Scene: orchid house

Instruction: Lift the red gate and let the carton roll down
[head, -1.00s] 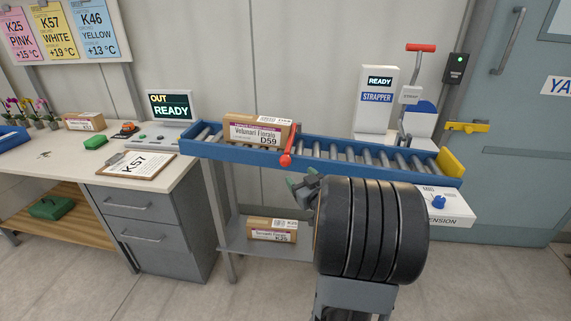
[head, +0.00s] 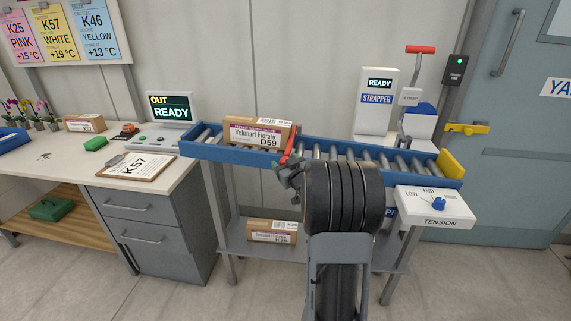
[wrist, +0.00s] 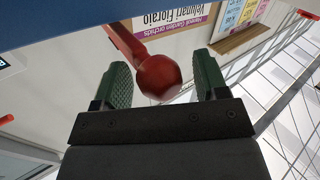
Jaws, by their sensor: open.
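The carton (head: 252,132), labelled D59, sits on the blue roller conveyor (head: 400,173) near its left end, against the red gate (head: 289,151). In the wrist view the gate's lever ends in a round red knob (wrist: 158,77). My gripper (head: 283,170) is at the conveyor's front edge by the gate. In the wrist view my gripper (wrist: 160,85) is open, with its green pads on either side of the knob and gaps showing. In the head view the knob is largely hidden by my gripper.
A yellow end stop (head: 451,162) closes the conveyor's right end. The strapper (head: 376,100) stands behind it. A tension dial box (head: 435,205) is at front right. Another carton (head: 272,231) lies on the shelf below. The rollers right of the gate are clear.

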